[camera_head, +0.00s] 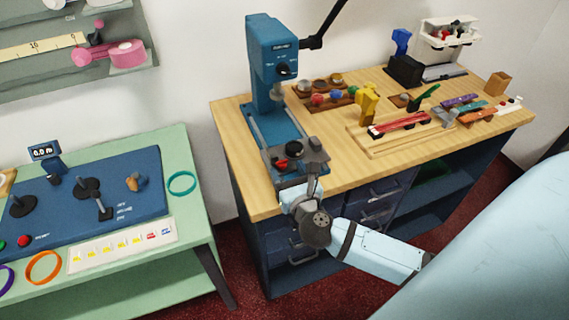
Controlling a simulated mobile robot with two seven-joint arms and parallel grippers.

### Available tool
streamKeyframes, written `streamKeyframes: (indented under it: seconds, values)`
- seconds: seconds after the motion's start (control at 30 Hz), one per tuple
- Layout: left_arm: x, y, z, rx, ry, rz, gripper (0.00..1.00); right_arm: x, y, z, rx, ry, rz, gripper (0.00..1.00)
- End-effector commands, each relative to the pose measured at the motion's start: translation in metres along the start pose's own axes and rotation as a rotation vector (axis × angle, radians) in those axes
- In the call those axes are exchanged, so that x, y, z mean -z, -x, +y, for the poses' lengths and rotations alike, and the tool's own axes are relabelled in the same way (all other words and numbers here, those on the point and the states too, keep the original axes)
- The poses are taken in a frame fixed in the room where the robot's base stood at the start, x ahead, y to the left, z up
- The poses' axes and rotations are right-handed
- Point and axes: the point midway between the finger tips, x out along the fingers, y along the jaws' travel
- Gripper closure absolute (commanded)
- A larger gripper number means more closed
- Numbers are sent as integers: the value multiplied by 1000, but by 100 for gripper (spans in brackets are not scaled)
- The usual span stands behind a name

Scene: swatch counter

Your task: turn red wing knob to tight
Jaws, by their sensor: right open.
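A small red part (281,163), which looks like the red wing knob, sits low on the front of the blue bench press (272,65), beside a dark round part (294,149). It is too small to read its angle or any tight mark. My right gripper (312,182) is open at the table's front edge, just right of and below the red part. A gap seems to remain between them, but contact is hard to judge. The fingertips are partly lost against the grey press parts. My left gripper is out of view.
The wooden table (232,150) holds a tray of coloured knobs (328,94), a yellow clamp (367,102) and a red bar (400,123) to the right. A green table (180,150) with a blue control panel (130,168) stands left. A dark rod (327,22) reaches out above.

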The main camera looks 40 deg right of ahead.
Motion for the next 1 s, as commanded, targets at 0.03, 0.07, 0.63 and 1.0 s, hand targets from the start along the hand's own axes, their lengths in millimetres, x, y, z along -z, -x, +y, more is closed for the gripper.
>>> streamKeyframes:
  seconds: [0.03, 0.07, 0.63, 1.0]
  values:
    - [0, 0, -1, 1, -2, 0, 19, -1, -8, 0, -1, 1, -2, 38]
    - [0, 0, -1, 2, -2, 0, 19, -1, -11, 0, -1, 2, -2, 38]
    - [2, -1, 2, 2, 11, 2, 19, 0, -24, 0, -1, 1, 0, 61]
    - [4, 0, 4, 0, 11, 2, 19, 0, -24, 2, 40, -3, -1, 88]
